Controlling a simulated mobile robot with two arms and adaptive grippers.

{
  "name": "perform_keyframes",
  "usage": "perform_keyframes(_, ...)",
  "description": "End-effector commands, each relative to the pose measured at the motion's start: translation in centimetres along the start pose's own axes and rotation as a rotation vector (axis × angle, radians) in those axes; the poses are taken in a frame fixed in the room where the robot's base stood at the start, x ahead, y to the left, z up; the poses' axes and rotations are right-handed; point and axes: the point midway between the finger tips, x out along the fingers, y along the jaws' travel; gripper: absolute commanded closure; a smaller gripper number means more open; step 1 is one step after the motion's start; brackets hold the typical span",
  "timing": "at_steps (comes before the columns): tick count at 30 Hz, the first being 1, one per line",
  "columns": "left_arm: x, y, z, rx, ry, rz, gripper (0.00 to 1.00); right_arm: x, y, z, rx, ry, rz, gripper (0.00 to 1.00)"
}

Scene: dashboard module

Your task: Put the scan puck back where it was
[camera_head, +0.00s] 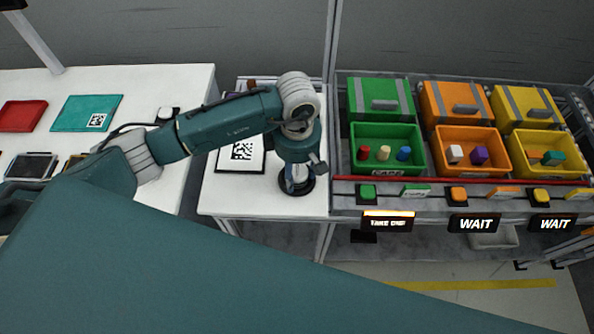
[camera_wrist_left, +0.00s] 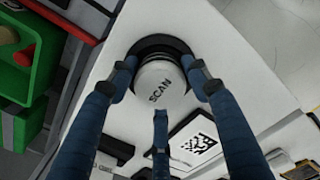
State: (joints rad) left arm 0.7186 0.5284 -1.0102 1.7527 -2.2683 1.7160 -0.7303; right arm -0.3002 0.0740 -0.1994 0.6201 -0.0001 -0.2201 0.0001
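The scan puck (camera_wrist_left: 162,88) is a round white-silver knob lettered SCAN, seen from above in the left wrist view. Its dark lower part meets or hangs just over a black round base (camera_wrist_left: 160,44) on the white table; I cannot tell whether it is fully seated. In the head view the black base (camera_head: 297,190) shows near the table's right front corner. My left gripper (camera_wrist_left: 158,82) points down with its dark blue fingers closed around the puck's sides; in the head view it (camera_head: 297,180) hides most of the puck. My right gripper is out of view.
A white plate with a square code (camera_head: 242,154) lies left of the base. Green (camera_head: 388,168), orange (camera_head: 470,165) and yellow (camera_head: 545,168) open bins with small parts stand to the right. A screen (camera_head: 388,222) appears to read TAKE ONE; two others read WAIT.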

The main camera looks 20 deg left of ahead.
Motion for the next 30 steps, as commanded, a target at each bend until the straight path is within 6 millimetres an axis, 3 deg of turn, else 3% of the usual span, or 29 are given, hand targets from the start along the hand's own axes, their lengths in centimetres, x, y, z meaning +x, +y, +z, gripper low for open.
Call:
perform_keyframes(14, -0.8, 0.1, 0.0, 0.0, -0.001, 0.003, 0.37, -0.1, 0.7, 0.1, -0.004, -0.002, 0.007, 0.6)
perform_keyframes(30, -10.9, 0.1, 0.0, 0.0, 0.0, 0.003, 0.37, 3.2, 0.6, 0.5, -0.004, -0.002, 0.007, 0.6)
